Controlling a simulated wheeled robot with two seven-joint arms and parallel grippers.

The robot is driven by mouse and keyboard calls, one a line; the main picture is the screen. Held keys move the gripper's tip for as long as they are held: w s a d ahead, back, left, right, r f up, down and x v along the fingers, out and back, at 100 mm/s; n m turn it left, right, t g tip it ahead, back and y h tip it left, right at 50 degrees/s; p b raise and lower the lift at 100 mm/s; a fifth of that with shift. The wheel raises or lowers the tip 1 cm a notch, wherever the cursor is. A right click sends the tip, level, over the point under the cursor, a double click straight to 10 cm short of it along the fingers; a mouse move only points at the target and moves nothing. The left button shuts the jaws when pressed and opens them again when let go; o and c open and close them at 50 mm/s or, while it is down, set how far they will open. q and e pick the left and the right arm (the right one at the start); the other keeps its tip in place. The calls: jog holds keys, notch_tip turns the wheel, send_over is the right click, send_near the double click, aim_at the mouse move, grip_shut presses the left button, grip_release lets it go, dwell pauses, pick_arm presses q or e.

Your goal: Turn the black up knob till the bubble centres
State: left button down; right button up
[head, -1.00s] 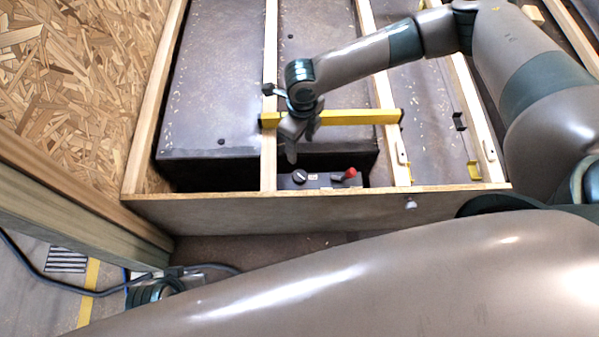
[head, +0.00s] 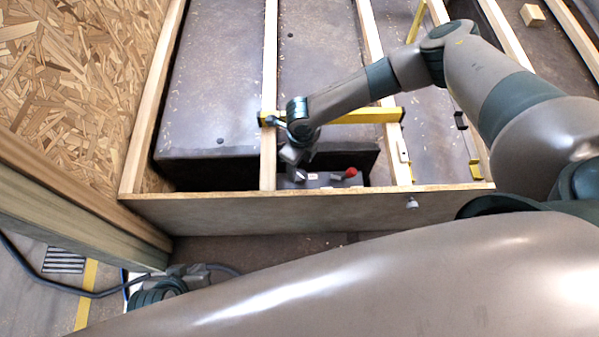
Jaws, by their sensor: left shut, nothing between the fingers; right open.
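The black knob (head: 301,177) with a pale mark is on a dark control box at the front of the bay, partly hidden by my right gripper. My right gripper (head: 292,163) is open, pointing down just above the knob; I cannot tell whether it touches it. A red knob (head: 351,172) is to the right on the same box. A yellow spirit level (head: 365,116) lies across the wooden strips behind; its bubble cannot be made out. My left gripper (head: 192,272) is shut and empty at the lower left, below the front board.
A wooden front board (head: 320,208) and upright strips (head: 270,60) frame the bay. A chipboard wall (head: 70,80) stands at left. A black cable (head: 60,290) runs over the floor near my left gripper. A small wood block (head: 532,15) lies at top right.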

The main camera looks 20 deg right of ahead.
aim_at(300, 174)
notch_tip(300, 174, down, 4)
jog(key=shift+r, duration=0.1)
pick_arm(q)
jog(key=shift+w+d+r+t, duration=0.25)
jog(key=shift+w+d+t, duration=0.1)
jog(key=shift+d, duration=0.25)
pick_arm(e)
jog(key=shift+f, duration=0.6)
jog(key=c, duration=1.1)
pick_arm(q)
jog(key=shift+s+a+f, duration=0.1)
jog(key=shift+a+f, duration=0.05)
jog(key=shift+f, duration=0.1)
jog(key=shift+a+r, duration=0.1)
pick_arm(e)
jog(key=shift+r+m, duration=0.1)
jog(key=shift+m, duration=0.3)
